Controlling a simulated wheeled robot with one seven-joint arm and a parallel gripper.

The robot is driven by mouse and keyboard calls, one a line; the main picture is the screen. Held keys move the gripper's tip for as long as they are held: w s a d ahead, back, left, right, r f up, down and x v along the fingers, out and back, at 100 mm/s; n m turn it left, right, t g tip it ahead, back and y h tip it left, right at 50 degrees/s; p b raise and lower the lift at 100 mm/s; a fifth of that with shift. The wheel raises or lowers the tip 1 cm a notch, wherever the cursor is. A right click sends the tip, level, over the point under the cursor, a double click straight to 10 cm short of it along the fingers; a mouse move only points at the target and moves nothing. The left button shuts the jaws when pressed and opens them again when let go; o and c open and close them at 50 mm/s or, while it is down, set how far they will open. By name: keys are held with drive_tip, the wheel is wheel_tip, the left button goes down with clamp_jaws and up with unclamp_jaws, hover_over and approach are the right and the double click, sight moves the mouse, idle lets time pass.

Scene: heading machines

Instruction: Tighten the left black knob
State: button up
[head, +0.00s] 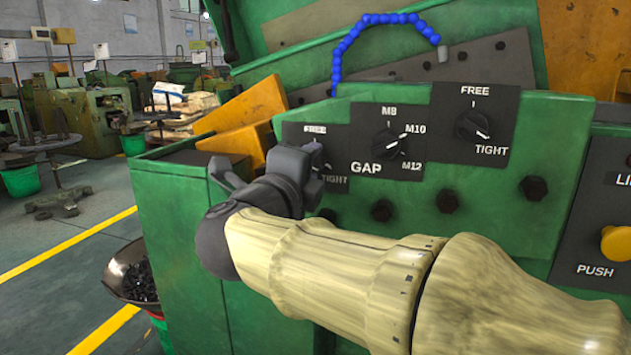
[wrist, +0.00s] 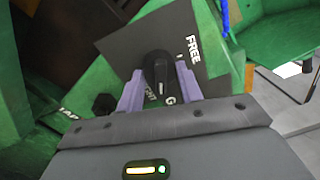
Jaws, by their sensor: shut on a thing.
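The left black knob (wrist: 156,66) sits on a dark panel plate (wrist: 140,37) in the wrist view. The plate is marked FREE, and its other label is partly covered. My gripper (wrist: 160,84) is shut on the knob, with one purple finger on each side of it. A short white mark shows on the knob, on the side towards my gripper. In the head view my gripper (head: 311,160) is at the left plate (head: 338,138), below FREE and beside TIGHT. There the knob is mostly hidden behind my gripper.
The GAP knob (head: 387,143) with M8, M10 and M12 is just right of my gripper. Another FREE/TIGHT knob (head: 472,125) is further right. Dark bolts (head: 447,202) stick out of the green machine front below. A yellow push button (head: 615,243) is at the far right.

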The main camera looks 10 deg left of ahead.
drive_tip(key=shift+f+m+b, duration=0.2)
drive_tip(key=shift+m+b, duration=0.15)
drive_tip(key=shift+m, duration=0.15)
drive_tip(key=o, duration=1)
drive_tip(key=shift+r, duration=0.15)
drive_tip(key=shift+s, duration=0.1)
drive_tip(key=s+a+f+p, duration=0.1)
drive_tip(key=s+p, duration=0.1)
drive_tip(key=s, duration=1.5)
drive_tip(key=shift+a+p, duration=0.3)
drive_tip(key=shift+a, duration=0.1)
drive_tip(key=shift+f, duration=0.1)
